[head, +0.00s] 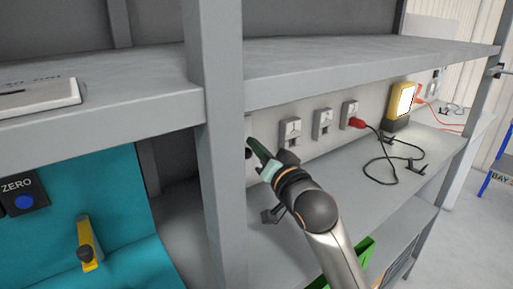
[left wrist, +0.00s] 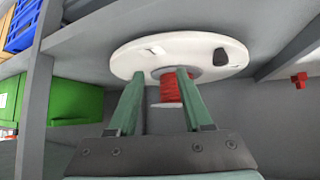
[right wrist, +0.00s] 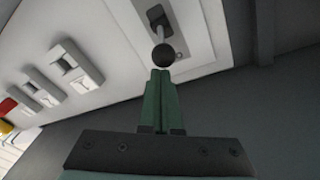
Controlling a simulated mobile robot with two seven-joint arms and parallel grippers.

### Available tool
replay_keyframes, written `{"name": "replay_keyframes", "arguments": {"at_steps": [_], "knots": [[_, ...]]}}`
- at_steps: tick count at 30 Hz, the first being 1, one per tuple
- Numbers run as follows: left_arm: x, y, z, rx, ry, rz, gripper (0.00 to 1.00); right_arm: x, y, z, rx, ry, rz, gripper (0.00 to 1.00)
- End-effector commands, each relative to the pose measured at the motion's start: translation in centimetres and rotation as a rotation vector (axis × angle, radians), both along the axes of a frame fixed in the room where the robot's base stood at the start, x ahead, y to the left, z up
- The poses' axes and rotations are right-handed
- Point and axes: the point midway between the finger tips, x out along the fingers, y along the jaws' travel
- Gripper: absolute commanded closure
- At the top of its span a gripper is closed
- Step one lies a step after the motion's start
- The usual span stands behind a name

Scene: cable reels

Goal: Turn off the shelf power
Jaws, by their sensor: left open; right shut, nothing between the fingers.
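In the right wrist view, a lever switch with a black ball knob (right wrist: 163,56) stands out from a pale wall panel (right wrist: 200,35). My right gripper (right wrist: 160,73) is shut and empty, its fingertips just in front of the knob; I cannot tell whether they touch. In the head view the right gripper (head: 254,146) reaches behind the shelf post, and the knob (head: 248,153) is partly hidden. My left gripper (left wrist: 160,73) is open in the left wrist view, below a white disc (left wrist: 185,52) with a red spool (left wrist: 171,90) between the fingers' outlines.
Several outlets (head: 290,131) line the panel, one with a red plug (head: 357,123). A yellow work lamp (head: 399,103), its face bright, stands farther along the shelf with a black cable. A grey post (head: 222,150) stands left of my right arm. A green bin (left wrist: 75,100) shows in the left wrist view.

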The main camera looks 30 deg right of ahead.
Motion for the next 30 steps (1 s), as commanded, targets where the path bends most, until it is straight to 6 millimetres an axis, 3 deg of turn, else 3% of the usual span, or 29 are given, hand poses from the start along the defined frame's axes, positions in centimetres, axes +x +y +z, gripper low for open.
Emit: {"name": "replay_keyframes", "arguments": {"at_steps": [30], "knots": [[0.8,-1.2,-1.0,-0.013,-0.005,-0.023,0.5,-0.5,0.0,-1.1,0.016,-0.11,0.0,1.0]]}}
